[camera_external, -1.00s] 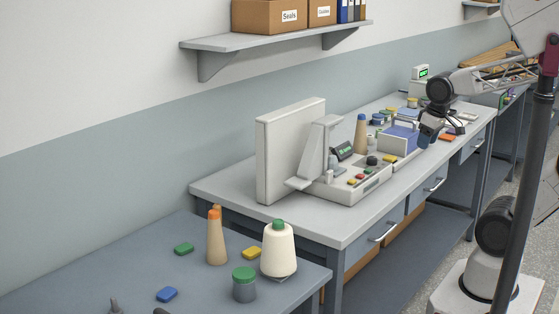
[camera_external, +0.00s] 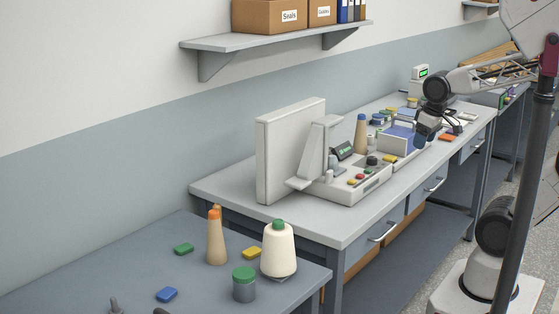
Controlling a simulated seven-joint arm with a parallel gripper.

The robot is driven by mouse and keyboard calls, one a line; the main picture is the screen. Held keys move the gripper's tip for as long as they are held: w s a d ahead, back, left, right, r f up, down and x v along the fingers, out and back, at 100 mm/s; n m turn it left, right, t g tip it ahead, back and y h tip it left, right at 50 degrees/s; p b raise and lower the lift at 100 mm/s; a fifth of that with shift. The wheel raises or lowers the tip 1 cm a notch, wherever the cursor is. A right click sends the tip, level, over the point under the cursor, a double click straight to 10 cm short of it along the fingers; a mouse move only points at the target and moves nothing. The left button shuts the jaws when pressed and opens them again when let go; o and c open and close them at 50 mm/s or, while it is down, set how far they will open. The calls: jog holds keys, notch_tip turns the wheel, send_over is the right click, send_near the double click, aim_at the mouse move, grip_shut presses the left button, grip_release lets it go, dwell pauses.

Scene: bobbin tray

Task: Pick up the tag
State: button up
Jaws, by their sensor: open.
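My gripper (camera_external: 422,138) is at the far right of the external view, low over the front part of the long workbench, near a blue tray (camera_external: 402,131). It is small and dark here; its jaws are open, and I see nothing held in them. I cannot make out the tag for certain among the small items on the bench. An orange flat piece (camera_external: 446,137) lies on the bench just right of my gripper.
A tan cone (camera_external: 361,134) stands behind the box. The nearer table (camera_external: 95,262) holds a white spool (camera_external: 278,252), a tan cone (camera_external: 216,240) and a green-lidded jar (camera_external: 244,285).

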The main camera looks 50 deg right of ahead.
jog(key=w+a+n, duration=0.5)
jog(key=w+a, duration=0.2)
jog(key=w, duration=0.7)
jog(key=n+g, duration=0.3)
jog(key=n, duration=0.9)
send_near(251, 251)
jog(key=shift+s+d+f, duration=0.2)
jog(key=shift+d+f, duration=0.05)
jog(key=shift+d, duration=0.2)
jog(key=shift+a+f, duration=0.35)
jog(key=shift+a, duration=0.1)
jog(key=shift+f, duration=1.3)
